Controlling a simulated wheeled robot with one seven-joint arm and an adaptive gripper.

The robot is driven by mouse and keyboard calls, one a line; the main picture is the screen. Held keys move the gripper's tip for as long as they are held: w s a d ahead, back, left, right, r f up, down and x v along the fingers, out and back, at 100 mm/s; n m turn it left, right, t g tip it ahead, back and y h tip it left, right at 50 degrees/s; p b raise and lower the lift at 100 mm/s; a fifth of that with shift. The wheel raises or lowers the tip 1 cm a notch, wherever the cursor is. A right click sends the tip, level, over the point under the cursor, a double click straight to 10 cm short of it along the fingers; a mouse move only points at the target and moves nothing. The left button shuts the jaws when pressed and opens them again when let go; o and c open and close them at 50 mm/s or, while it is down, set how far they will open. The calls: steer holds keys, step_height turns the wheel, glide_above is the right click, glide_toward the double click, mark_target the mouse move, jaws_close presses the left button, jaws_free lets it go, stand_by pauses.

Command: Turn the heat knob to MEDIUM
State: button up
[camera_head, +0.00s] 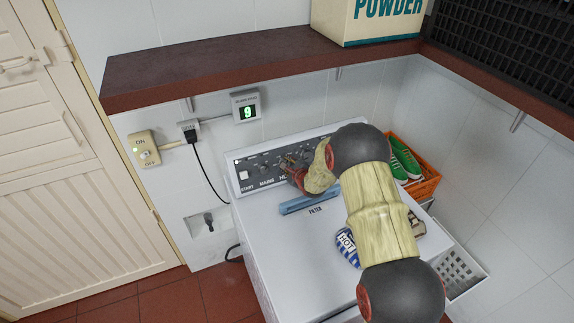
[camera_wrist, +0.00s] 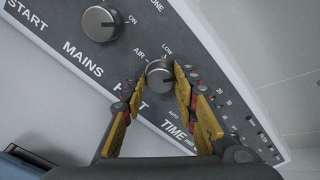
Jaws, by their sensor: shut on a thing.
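The heat knob (camera_wrist: 159,73) is a small round grey knob on the dark control panel. In the wrist view the labels AIR and LOW show beside it, and HEAT below is partly covered by a finger. Its pointer is too small to read surely, and the MEDIUM label cannot be made out. My gripper (camera_wrist: 161,82) has its yellow fingers on both sides of this knob, shut on it. In the head view my gripper (camera_head: 303,172) is at the panel, and my wrist hides the knob.
The mains knob (camera_wrist: 100,24) sits to the left, beside ON. The time scale lies to the right. In the head view a blue filter handle (camera_head: 309,203) lies just in front of the panel. A brown shelf (camera_head: 230,67) overhangs behind. An orange crate (camera_head: 424,188) holds green shoes.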

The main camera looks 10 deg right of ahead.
steer(key=shift+s+f, duration=0.1)
steer(key=shift+f, duration=0.05)
steer(key=o, duration=1.2)
steer(key=shift+c, duration=0.2)
steer(key=v, duration=1.2)
